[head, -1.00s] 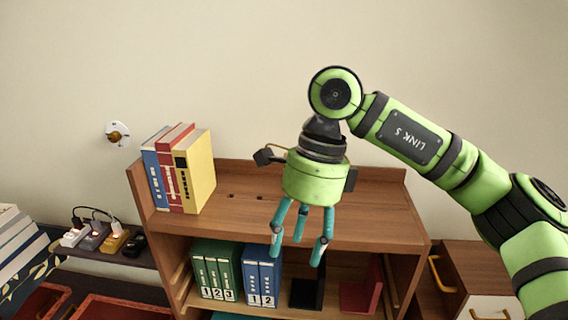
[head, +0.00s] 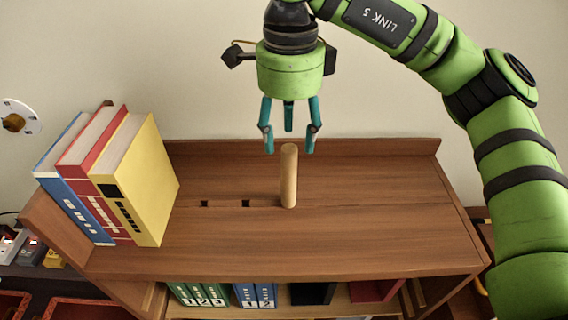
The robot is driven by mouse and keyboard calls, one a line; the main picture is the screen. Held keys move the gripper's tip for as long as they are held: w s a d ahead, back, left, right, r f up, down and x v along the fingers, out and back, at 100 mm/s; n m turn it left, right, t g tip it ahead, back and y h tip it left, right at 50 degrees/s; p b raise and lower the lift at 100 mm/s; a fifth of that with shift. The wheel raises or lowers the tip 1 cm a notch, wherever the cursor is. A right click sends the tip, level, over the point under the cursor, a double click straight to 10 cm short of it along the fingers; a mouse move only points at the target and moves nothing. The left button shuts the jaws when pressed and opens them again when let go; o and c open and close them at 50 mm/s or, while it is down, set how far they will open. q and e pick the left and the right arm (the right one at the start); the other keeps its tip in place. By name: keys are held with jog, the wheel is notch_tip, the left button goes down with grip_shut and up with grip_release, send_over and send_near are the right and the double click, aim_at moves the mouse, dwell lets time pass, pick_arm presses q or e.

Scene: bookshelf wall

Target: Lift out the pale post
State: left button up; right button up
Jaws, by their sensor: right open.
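The pale post (head: 289,178) is a light wooden peg standing upright on the top board of the brown shelf (head: 330,245). Two small dark holes lie in a row to its left. My right gripper (head: 290,142) points down with its teal fingers spread open and empty. Its fingertips are at about the height of the post's top in the picture; I cannot tell whether they are around it or apart in depth. My left gripper is out of view.
Blue, red and yellow books (head: 142,178) stand leaning on the left of the top board. The board right of the post is clear. A raised back edge (head: 380,147) runs behind. Green binders (head: 200,294) and blue binders (head: 255,295) stand on the shelf below.

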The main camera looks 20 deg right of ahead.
aim_at(289, 160)
jog(key=shift+s+f+p, duration=0.35)
jog(key=shift+f+p, duration=0.2)
jog(key=shift+f, duration=0.15)
jog(key=f, duration=0.1)
jog(key=f+p, duration=0.2)
jog(key=shift+w+d+f, duration=0.1)
jog(key=shift+w+f, duration=0.2)
jog(key=shift+f, duration=0.45)
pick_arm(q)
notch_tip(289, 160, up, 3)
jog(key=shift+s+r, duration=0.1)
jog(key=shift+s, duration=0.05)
pick_arm(e)
grip_shut()
